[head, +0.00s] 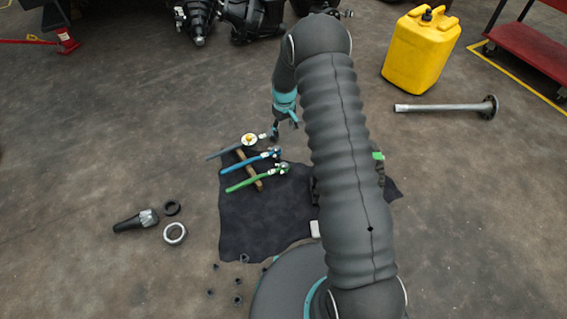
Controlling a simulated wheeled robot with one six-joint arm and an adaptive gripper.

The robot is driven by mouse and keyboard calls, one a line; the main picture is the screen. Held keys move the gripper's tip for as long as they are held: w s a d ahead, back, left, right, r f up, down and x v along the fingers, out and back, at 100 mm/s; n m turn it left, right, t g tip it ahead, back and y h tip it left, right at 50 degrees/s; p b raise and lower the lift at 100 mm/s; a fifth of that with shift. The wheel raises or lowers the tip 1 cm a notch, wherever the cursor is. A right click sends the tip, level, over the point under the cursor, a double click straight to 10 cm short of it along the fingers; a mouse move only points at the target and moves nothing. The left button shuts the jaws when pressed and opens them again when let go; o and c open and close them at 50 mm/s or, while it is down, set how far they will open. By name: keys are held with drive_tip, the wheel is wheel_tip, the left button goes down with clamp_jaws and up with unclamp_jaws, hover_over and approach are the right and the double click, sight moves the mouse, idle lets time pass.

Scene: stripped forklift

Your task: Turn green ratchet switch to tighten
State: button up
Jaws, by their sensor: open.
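The green ratchet (251,181) lies on a dark cloth (250,222) on the floor, its handle toward the lower left and its head toward the right. Its switch is too small to make out. My gripper (284,128) is open and points down. In the picture it is above and to the right of the ratchet heads, apart from the green ratchet. I cannot tell its height exactly. My arm covers part of the cloth.
A blue ratchet (246,162) lies just beyond the green one. A dark tool with a round gauge (249,140) lies past it. A wooden-coloured handle (247,167) lies beneath them. Rings (175,233) and small nuts lie nearby. A yellow canister (421,55) stands upper right.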

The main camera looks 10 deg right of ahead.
hover_over(284, 165)
wheel_tip(284, 165, down, 8)
drive_tip(key=shift+g, duration=0.3)
wheel_tip(284, 165, down, 14)
drive_tip(key=shift+w+r, duration=0.1)
drive_tip(key=shift+r, duration=0.05)
clamp_jaws()
